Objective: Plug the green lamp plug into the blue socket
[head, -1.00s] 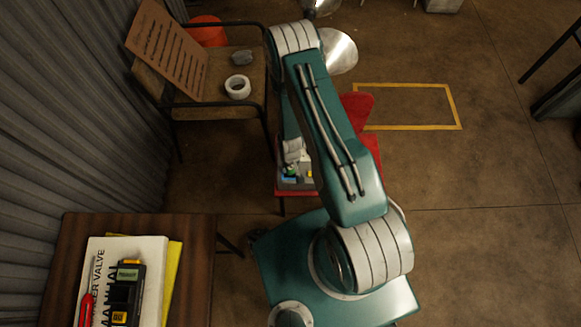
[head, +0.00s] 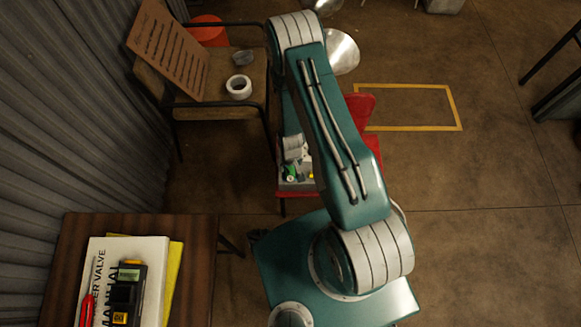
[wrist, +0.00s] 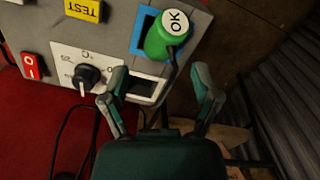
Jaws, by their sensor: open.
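The green plug (wrist: 168,38), with a white "OK" cap and a dark cord, sits at the blue-framed socket (wrist: 143,24) in the wrist view. It covers most of the opening, and part of the blue frame shows to its left; how deep it sits cannot be told. My gripper (wrist: 160,76) is open and empty, its two fingers apart below the plug and not closed on it. In the head view the plug is a small green spot (head: 291,172) on the grey box (head: 296,186); my arm hides much of the box.
The grey panel also carries a yellow TEST label (wrist: 83,10), a black knob (wrist: 87,76), a red switch (wrist: 30,66) and a dark rectangular opening (wrist: 143,86). The box stands on a red chair (head: 362,106). A wooden chair (head: 215,100) stands at upper left.

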